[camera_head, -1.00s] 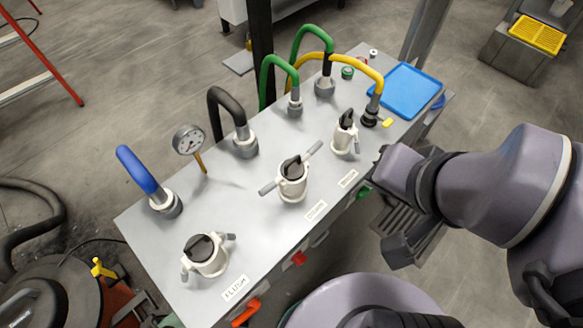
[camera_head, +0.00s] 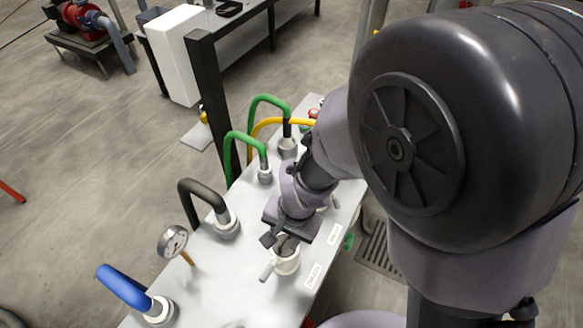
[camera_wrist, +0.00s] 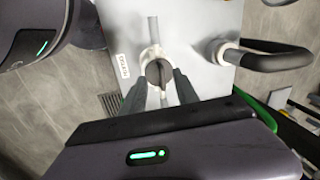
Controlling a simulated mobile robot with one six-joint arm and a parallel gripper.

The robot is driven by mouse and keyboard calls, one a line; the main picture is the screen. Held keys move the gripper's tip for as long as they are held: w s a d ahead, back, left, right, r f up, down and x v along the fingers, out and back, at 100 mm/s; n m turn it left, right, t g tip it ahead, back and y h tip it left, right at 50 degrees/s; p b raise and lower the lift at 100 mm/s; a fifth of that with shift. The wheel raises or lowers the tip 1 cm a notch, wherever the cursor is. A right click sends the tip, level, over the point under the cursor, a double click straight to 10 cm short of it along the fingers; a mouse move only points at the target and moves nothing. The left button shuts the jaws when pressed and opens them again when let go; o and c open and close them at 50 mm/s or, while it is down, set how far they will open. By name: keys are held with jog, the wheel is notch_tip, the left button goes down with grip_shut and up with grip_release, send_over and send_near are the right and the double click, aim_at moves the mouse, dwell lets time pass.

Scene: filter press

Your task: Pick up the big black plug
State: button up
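A black plug (camera_head: 290,245) sits in a white coupling (camera_head: 288,264) with side levers on the grey panel top. In the wrist view the plug (camera_wrist: 154,74) shows as a dark round cap with a raised grip. My gripper (camera_head: 280,240) is above this coupling, pointing down. In the wrist view my gripper (camera_wrist: 159,78) has its two dark fingers spread, one on each side of the plug. I see no clear contact; the depth of the fingers is hard to judge. My arm hides much of the smaller plug's coupling farther back.
A pressure gauge (camera_head: 173,241), blue hose (camera_head: 122,287), black hose (camera_head: 200,189), green hoses (camera_head: 232,150) and yellow hose (camera_head: 268,124) stand along the panel's left and back. The panel surface (camera_head: 225,270) is bare between gauge and coupling. A floor grate (camera_head: 378,250) lies right.

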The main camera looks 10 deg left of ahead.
aim_at(281, 244)
jog(key=f+b, duration=0.1)
jog(key=f, duration=0.1)
jog(key=f+b, duration=0.1)
jog(key=f, duration=0.1)
jog(key=a+f+b, duration=0.1)
jog(key=f, duration=0.1)
jog(key=shift+w, duration=0.35)
jog(key=shift+r, duration=0.25)
jog(key=shift+c, duration=0.3)
grip_shut()
dwell(0.4)
